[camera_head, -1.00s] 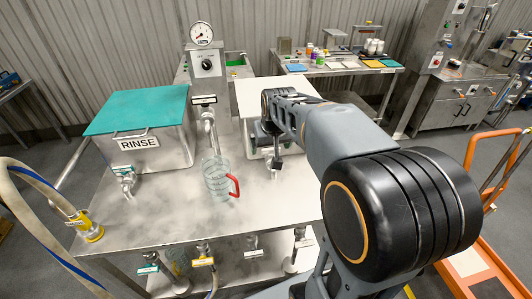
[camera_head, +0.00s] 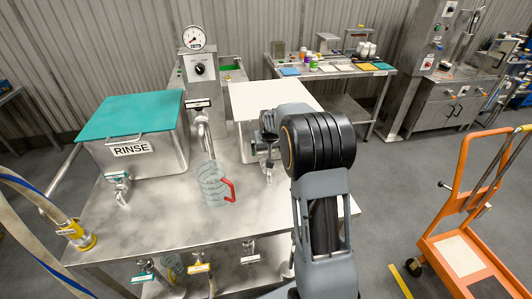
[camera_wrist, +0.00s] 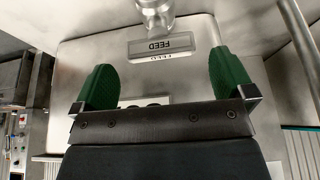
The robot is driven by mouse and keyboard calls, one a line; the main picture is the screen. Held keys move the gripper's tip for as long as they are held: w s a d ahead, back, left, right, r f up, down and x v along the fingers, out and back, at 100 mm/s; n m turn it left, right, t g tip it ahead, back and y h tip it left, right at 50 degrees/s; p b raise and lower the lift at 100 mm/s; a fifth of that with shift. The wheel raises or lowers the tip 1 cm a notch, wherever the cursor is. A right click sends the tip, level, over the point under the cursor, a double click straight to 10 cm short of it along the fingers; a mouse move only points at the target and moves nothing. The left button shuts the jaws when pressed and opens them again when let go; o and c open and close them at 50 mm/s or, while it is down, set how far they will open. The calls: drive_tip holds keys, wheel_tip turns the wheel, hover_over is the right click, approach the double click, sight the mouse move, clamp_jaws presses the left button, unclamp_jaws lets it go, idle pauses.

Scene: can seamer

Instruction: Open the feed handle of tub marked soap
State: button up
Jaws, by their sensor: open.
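The white-lidded steel tub (camera_head: 275,96) stands at the back right of the steel bench, and my arm hides part of its front. I cannot read a soap mark on it. My gripper (camera_wrist: 160,84) is open, its green fingers wide apart with nothing between them. In the wrist view a steel wall (camera_wrist: 85,55) fills the background, with a grey plate reading FEED (camera_wrist: 162,45), upside down, between and beyond the fingertips. A round metal fitting (camera_wrist: 157,14) shows just above the plate. In the head view a tap (camera_head: 267,171) shows below my wrist. The feed handle is not clearly visible.
The tub marked RINSE (camera_head: 131,149), with a teal lid, stands at the left. A clear jug (camera_head: 212,184) with a red handle stands mid-bench, left of my arm. A gauge column (camera_head: 199,75) rises behind. An orange cart (camera_head: 465,225) stands at the right.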

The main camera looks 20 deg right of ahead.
sight(267, 152)
drive_tip(key=shift+x, duration=1.6)
drive_tip(key=c, duration=0.8)
drive_tip(key=n+y+b, duration=0.1)
drive_tip(key=n, duration=0.1)
drive_tip(key=n+b, duration=0.2)
drive_tip(key=shift+d+f+y, duration=0.1)
drive_tip(key=shift+f+y, duration=0.05)
drive_tip(key=shift+y, duration=0.25)
drive_tip(key=shift+d+n+y+b, duration=0.1)
drive_tip(key=shift+n+y+b, duration=0.7)
drive_tip(key=shift+n+b, duration=1.15)
drive_tip(key=shift+n+g+p, duration=0.35)
drive_tip(key=shift+n+g, duration=0.05)
drive_tip(key=shift+n, duration=0.15)
